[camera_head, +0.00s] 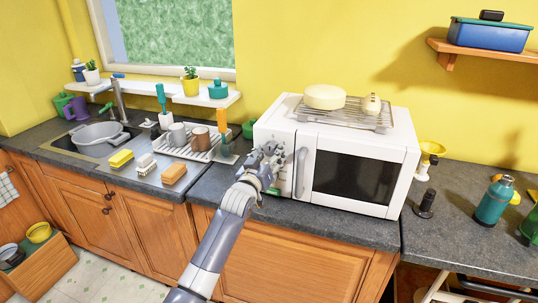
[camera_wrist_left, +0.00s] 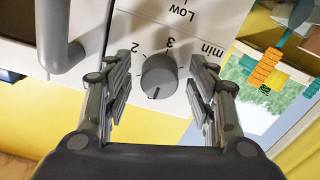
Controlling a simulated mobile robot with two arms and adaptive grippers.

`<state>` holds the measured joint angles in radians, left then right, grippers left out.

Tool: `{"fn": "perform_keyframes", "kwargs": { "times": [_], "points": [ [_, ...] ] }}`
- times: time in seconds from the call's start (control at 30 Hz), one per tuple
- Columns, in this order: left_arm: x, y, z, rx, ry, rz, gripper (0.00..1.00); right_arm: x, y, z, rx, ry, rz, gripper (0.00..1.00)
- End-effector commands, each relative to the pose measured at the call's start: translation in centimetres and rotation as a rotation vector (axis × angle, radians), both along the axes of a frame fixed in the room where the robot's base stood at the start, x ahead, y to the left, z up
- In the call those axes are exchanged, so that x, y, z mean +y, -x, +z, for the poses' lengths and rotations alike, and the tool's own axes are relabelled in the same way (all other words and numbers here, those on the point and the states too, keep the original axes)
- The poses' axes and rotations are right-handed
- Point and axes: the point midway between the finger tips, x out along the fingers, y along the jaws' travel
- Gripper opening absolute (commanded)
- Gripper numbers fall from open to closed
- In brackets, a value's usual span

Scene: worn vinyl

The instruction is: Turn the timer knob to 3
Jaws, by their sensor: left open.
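The white microwave (camera_head: 400,140) stands on the counter, its left front panel behind my left gripper (camera_head: 264,163). In the left wrist view the round grey timer knob (camera_wrist_left: 158,73) shows upside down, with the marks "2", "3" and "min" around it and "Low" further up. Its dark pointer line points down in the picture, away from the "3". My left gripper (camera_wrist_left: 158,90) is open, with one finger on each side of the knob and apart from it. The knob is hidden in the head view. My right gripper is not in view.
The microwave's door handle (camera_wrist_left: 62,38) is close beside the left finger in the left wrist view. A wire rack (camera_head: 345,115) lies on the microwave. A drying rack with mugs (camera_head: 200,138) stands to the left, and a teal bottle (camera_head: 493,202) to the right.

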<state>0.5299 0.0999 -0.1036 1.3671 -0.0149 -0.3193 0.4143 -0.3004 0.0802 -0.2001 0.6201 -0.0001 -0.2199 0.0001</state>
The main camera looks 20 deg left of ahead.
Motion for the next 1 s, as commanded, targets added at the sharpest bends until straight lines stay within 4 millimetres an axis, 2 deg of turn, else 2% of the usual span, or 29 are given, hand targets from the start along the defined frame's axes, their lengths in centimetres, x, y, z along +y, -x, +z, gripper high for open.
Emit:
{"fn": "perform_keyframes", "kwargs": {
  "times": [0.1,0.3,0.67,1.0],
  "points": [
    [-0.02,0.01,0.01,0.0,0.0,0.0,0.52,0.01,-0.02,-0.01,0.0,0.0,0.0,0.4],
    [-0.02,0.02,0.01,0.0,0.0,0.0,0.08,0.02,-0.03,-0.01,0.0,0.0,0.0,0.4],
    [0.01,0.02,0.02,-0.001,-0.031,0.0,0.08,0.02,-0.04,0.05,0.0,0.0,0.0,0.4],
    [0.16,-0.01,0.04,-0.008,-0.237,0.0,0.08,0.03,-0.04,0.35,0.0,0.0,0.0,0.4]
  ]
}}
